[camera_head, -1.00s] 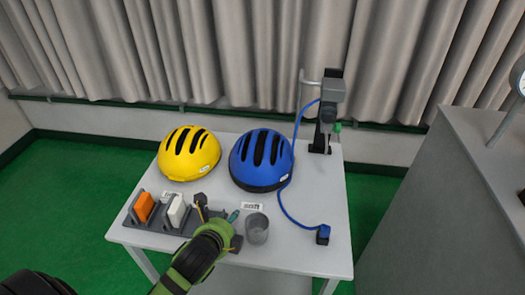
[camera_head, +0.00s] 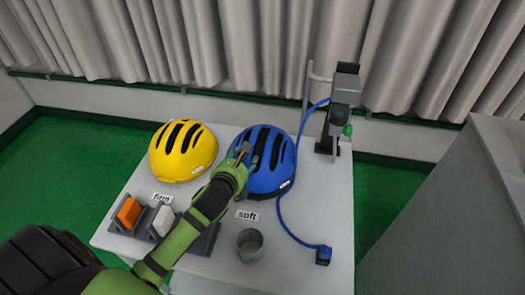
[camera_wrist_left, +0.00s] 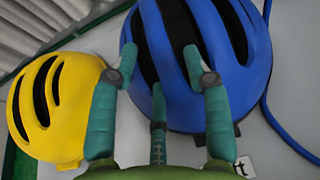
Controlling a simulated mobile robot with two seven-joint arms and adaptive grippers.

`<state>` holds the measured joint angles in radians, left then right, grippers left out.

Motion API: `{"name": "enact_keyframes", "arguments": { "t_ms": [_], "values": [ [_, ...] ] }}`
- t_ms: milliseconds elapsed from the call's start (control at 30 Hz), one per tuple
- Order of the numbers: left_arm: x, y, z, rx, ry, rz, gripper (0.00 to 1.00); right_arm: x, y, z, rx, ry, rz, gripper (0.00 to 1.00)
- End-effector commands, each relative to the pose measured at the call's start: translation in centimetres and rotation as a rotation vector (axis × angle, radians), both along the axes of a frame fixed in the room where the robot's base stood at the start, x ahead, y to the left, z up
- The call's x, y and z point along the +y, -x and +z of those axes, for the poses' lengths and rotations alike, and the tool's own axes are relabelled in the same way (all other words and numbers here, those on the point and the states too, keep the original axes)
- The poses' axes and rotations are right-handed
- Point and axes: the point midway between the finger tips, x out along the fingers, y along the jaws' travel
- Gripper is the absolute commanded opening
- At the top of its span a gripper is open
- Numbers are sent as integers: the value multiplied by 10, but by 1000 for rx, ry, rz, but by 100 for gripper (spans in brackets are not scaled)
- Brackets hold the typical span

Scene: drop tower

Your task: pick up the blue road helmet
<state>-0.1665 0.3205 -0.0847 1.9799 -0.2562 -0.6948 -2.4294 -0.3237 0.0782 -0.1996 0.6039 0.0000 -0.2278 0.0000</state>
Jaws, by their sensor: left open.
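The blue road helmet (camera_head: 273,170) with black vents sits on the white table, right of the yellow helmet. It fills much of the left wrist view (camera_wrist_left: 235,75). My left gripper (camera_head: 243,154) is open at the helmet's near left side, and its green arm hides part of that edge. In the left wrist view the gripper's teal fingers (camera_wrist_left: 160,70) are apart in front of the helmet, with nothing held between them. I cannot tell whether they touch the shell. My right gripper is not in view.
A yellow helmet (camera_head: 180,158) sits close on the left. A grey rack (camera_head: 120,224) holds an orange block (camera_head: 129,212) and a white block (camera_head: 162,220). A grey cup (camera_head: 250,244) stands at the front. A blue cable (camera_head: 281,218) runs along the right to a clamp device (camera_head: 343,105).

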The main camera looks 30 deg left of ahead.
Motion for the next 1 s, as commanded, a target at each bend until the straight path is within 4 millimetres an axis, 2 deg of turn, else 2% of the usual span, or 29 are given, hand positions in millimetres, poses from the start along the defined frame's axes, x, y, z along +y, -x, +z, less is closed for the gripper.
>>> {"name": "enact_keyframes", "arguments": {
  "t_ms": [133, 367, 600, 633, 733, 1000],
  "values": [
    [5, -19, -6, 0, 5, 4, 48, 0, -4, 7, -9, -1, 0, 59],
    [8, -37, -16, 0, 3, 1, 48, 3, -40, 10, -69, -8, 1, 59],
    [8, -38, -17, 1, 2, 1, 48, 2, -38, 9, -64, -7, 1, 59],
    [8, -38, -17, 1, 2, 1, 40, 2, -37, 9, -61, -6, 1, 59],
    [9, -38, -17, 1, 2, 1, 0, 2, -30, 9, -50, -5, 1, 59],
    [9, -38, -16, -2, 0, -1, 0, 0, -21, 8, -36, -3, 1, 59]
  ]
}}
